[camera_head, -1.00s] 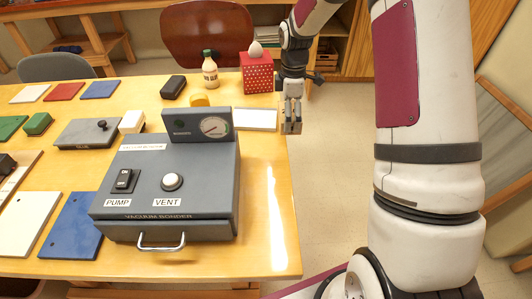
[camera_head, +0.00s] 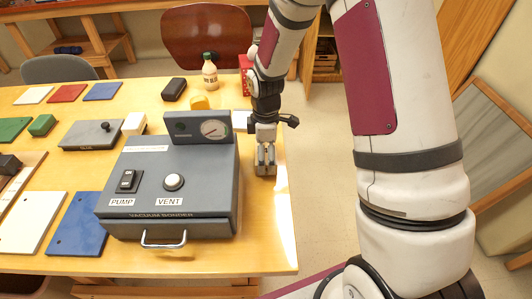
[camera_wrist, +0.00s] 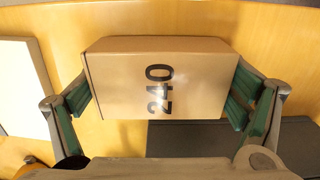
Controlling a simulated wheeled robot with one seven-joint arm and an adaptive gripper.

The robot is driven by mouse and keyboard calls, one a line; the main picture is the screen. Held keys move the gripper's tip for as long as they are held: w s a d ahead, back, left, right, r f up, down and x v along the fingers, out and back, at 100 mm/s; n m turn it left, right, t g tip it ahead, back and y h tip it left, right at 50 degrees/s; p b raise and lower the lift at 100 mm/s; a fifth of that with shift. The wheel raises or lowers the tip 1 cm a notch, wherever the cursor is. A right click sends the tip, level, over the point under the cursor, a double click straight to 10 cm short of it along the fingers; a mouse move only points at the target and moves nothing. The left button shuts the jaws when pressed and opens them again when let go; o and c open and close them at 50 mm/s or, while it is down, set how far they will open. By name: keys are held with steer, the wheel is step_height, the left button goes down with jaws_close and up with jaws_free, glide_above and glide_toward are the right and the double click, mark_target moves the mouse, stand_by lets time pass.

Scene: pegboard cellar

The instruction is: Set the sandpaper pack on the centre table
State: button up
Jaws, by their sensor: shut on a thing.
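My gripper (camera_head: 265,160) is shut on the sandpaper pack, a tan box (camera_wrist: 160,78) marked "240" that fills the middle of the wrist view. Its green-padded fingers press on two opposite sides of the pack. In the camera_head view the pack is small and mostly hidden by the fingers. The gripper points down over the right side of the centre table (camera_head: 268,235), right of the grey vacuum bonder (camera_head: 150,190). I cannot tell whether the pack touches the tabletop.
The bonder stands close on the left of my gripper. A white panel (camera_wrist: 22,85) lies on the table nearby. A glue bottle (camera_head: 209,72), a black block (camera_head: 174,89) and a red box (camera_head: 245,72) stand toward the back. The table's front right strip is clear.

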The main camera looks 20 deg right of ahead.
mark_target(266, 150)
steer(key=shift+f, duration=0.15)
steer(key=shift+f, duration=0.15)
steer(key=o, duration=1)
steer(key=s+r+m+t, duration=0.1)
steer(key=s+r+m, duration=0.1)
steer(key=r, duration=0.8)
steer(key=s+r+m, duration=0.1)
steer(key=s+r, duration=0.2)
steer(key=r, duration=0.7)
steer(key=s+r+m+t, duration=0.1)
steer(key=s+r+m, duration=0.2)
steer(key=s, duration=0.3)
steer(key=s+r+m+t, duration=0.1)
steer(key=s+r+m, duration=0.2)
steer(key=s, duration=0.4)
steer(key=s+r+m+t, duration=0.1)
steer(key=s+r+m, duration=0.2)
steer(key=s+m, duration=0.2)
steer(key=shift+s+d+r+t, duration=0.1)
steer(key=shift+s+t, duration=0.05)
steer(key=shift+s, duration=0.45)
steer(key=shift+s+d+r+t, duration=0.1)
steer(key=shift+s+t, duration=0.05)
steer(key=shift+s, duration=0.4)
